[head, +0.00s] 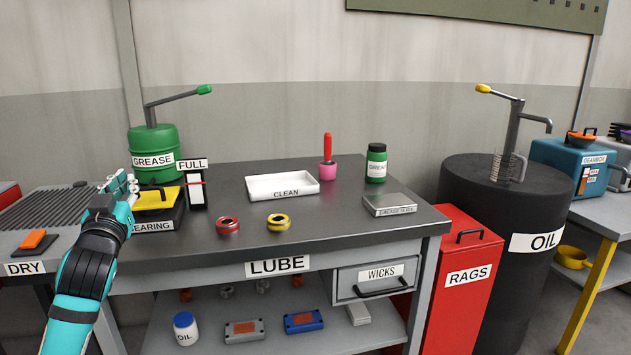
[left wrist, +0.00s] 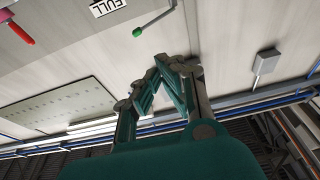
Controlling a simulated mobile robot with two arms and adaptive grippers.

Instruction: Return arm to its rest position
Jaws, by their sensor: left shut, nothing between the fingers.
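My left arm comes in from the lower left in the head view, teal and black. Its left gripper (head: 128,184) is raised in front of the bearing box with the yellow top (head: 158,197), left of the FULL gauge (head: 195,188). In the left wrist view the left gripper (left wrist: 172,62) points at the wall, its fingers shut with nothing between them. My right gripper is not in view.
The LUBE bench (head: 330,225) holds a white CLEAN tray (head: 262,190), a red ring (head: 228,226), a yellow ring (head: 278,222) and a green grease jar (head: 376,165). A green GREASE drum (head: 165,145) stands behind. A black OIL drum (head: 470,190) and red RAGS bin (head: 455,305) stand right.

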